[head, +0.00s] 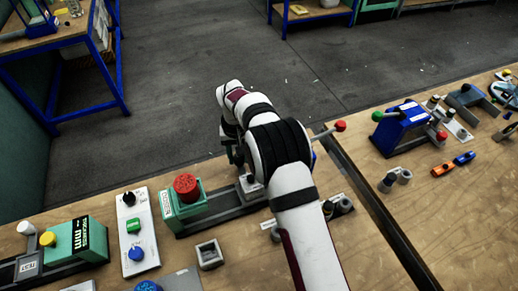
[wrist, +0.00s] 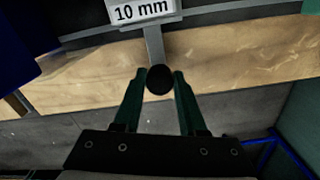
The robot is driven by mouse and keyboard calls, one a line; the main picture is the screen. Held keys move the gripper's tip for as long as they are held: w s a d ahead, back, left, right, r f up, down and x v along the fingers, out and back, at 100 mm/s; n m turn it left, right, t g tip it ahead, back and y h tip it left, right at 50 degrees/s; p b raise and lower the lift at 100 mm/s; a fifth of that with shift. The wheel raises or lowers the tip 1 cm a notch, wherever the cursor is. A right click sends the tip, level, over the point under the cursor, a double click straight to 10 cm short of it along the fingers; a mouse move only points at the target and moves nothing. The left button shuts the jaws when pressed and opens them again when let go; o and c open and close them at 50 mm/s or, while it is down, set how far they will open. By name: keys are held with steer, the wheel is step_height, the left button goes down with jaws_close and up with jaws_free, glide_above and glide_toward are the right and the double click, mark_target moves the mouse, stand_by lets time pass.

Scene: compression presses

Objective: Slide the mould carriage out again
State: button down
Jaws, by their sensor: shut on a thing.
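In the wrist view, the two green fingers of my gripper (wrist: 159,75) are closed on either side of a round black knob (wrist: 159,82). The knob is at the end of a grey bar (wrist: 154,45) that leads to a grey piece with a white "10 mm" label (wrist: 142,11), which I take as the mould carriage. Only part of it shows. In the head view, my gripper (head: 236,155) is low over the bench's far edge. A grey block with a pale top (head: 250,186) shows beside my arm on a dark rail (head: 222,213). My arm hides the rest.
A green unit with a red knob (head: 187,187) stands left of my gripper. A red-ball lever (head: 340,126) sticks out right of my arm. A white control panel (head: 138,232), a grey square socket (head: 209,254) and a blue press (head: 400,125) stand on the bench (head: 340,250).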

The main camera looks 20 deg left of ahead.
steer(key=s+a, duration=0.2)
steer(key=shift+s+a, duration=0.2)
steer(key=shift+a, duration=0.1)
steer(key=shift+c, duration=2.3)
jaws_free()
step_height(320, 180, up, 16)
steer(key=shift+d+f, duration=0.1)
